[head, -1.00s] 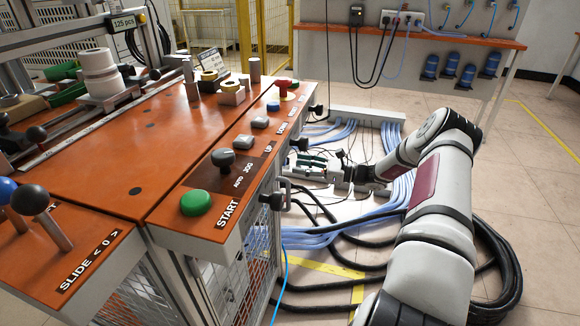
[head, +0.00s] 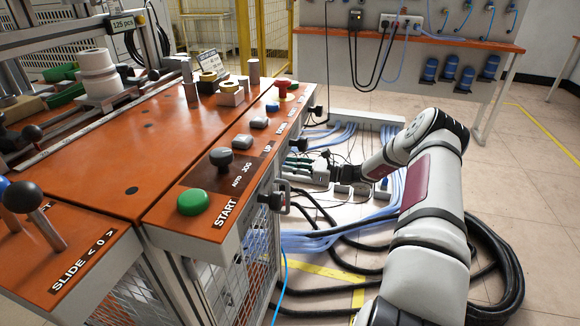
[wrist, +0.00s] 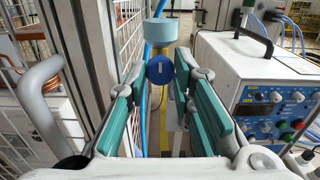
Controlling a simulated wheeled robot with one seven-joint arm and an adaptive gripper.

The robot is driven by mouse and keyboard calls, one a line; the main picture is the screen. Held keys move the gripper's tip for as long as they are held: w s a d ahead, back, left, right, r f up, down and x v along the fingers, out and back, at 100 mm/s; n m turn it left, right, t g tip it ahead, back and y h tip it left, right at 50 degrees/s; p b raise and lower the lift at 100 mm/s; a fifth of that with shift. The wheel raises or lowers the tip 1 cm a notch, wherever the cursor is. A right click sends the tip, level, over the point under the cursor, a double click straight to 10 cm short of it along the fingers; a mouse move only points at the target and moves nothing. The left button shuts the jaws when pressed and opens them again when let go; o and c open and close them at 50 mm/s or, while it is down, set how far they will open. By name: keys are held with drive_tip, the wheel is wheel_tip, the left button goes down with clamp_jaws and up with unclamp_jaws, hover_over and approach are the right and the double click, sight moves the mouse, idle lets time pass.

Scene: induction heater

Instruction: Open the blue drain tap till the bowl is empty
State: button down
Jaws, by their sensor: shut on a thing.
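The blue drain tap (wrist: 160,69) has a round blue face with a short pale upright mark, in the middle of the wrist view. A pale blue bowl (wrist: 162,31) is right above it; its inside is hidden, so I cannot see any liquid. My gripper (wrist: 161,75) has teal pads on both sides of the tap, with its fingertips closed on it. In the head view my gripper (head: 304,171) is low beside the machine's right side, partly hidden by the machine, and the tap cannot be made out there.
A grey post (wrist: 105,45) and mesh guard stand close at the left, with a curved grey handle (wrist: 42,95). A white power unit (wrist: 265,85) with knobs stands close at the right. Blue hoses and black cables (head: 340,235) lie on the floor below my arm.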

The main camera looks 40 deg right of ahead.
drive_tip(key=shift+n, duration=0.4)
drive_tip(key=n+b, duration=0.3)
drive_tip(key=n, duration=1.4)
idle(0.5)
drive_tip(key=c, duration=1.4)
unclamp_jaws()
drive_tip(key=shift+o, duration=0.2)
